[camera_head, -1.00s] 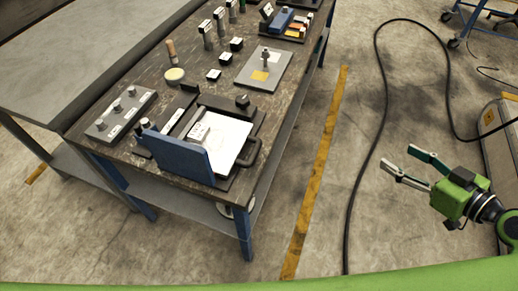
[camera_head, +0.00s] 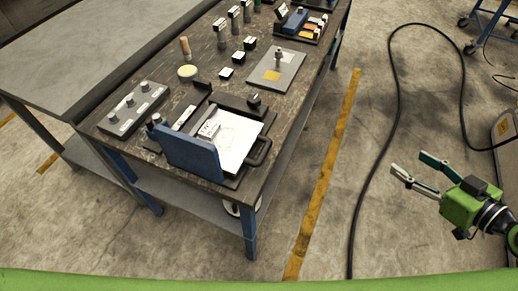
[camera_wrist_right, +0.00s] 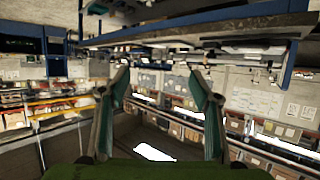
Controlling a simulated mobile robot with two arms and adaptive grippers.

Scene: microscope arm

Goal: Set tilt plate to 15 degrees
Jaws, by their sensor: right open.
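The device that looks like the tilt plate stands at the near end of the workbench. It has a blue upright panel (camera_head: 190,153), a white plate (camera_head: 238,135) behind it, and a dark handle (camera_head: 261,150) on its right side. Its angle marks are too small to read. My right gripper (camera_head: 408,167) is open and empty, over the floor to the right of the bench and well apart from it. In the right wrist view its two fingers (camera_wrist_right: 160,95) are spread with nothing between them. My left gripper is not in view.
The workbench (camera_head: 172,110) also holds a grey box with several knobs (camera_head: 132,108), a grey plate with a post (camera_head: 275,72), a round yellow-white disc (camera_head: 187,71) and several small blocks. A black cable (camera_head: 392,100) lies on the floor.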

